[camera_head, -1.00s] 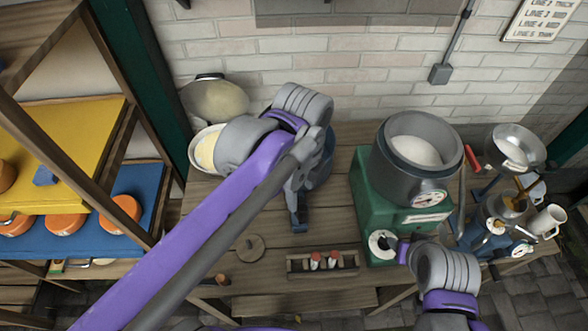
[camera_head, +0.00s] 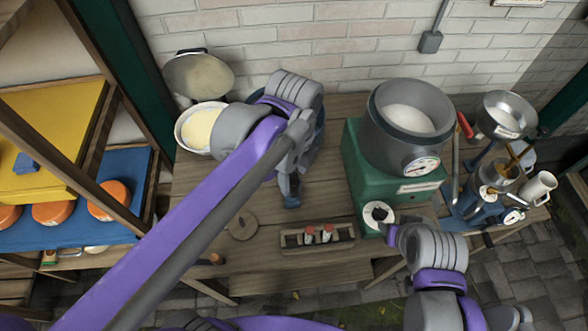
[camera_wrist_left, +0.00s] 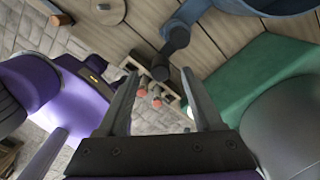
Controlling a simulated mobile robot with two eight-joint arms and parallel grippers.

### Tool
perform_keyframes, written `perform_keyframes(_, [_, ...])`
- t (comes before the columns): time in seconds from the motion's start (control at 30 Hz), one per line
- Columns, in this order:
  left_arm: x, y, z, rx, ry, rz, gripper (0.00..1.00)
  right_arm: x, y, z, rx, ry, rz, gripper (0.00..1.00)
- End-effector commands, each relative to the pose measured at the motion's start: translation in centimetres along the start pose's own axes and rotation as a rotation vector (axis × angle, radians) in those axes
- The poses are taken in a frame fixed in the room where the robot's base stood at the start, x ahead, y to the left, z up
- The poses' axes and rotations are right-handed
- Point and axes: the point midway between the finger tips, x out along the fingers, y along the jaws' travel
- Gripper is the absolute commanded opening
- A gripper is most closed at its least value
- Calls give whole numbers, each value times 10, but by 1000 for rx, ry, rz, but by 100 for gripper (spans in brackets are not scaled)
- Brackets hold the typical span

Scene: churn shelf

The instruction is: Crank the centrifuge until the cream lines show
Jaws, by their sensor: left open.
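The blue round centrifuge drum (camera_head: 318,125) stands on the wooden bench, mostly hidden behind my left arm in the head view. It also shows at the top of the left wrist view (camera_wrist_left: 215,8), with a dark crank arm and knob (camera_wrist_left: 176,38) reaching out from it. My left gripper (camera_wrist_left: 160,78) is open, its fingers on either side of the crank's lower end in that picture; I cannot tell whether they touch it. In the head view the left gripper (camera_head: 290,180) hangs over the bench. A rack (camera_head: 345,235) holds red-capped vials (camera_head: 318,234). My right gripper (camera_head: 390,233) is beside the green machine's white disc.
The green machine (camera_head: 362,172) with a grey bowl (camera_head: 408,117) and gauge stands right of the drum. A cream-filled bowl (camera_head: 200,128) is at the left. A wooden disc (camera_head: 243,227) lies near the bench front. Shelves (camera_head: 60,180) stand at the far left.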

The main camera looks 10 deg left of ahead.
Motion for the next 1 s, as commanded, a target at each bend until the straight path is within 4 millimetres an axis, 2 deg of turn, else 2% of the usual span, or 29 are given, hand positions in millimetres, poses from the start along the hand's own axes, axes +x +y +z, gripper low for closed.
perform_keyframes(0.5, [39, 1, 0, -1, 1, 1, 68, 21, 0, 28, 0, -27, 0, 50])
perform_keyframes(1.0, [43, 0, 0, 0, 0, 0, 68, 22, 0, 30, 0, -29, 0, 50])
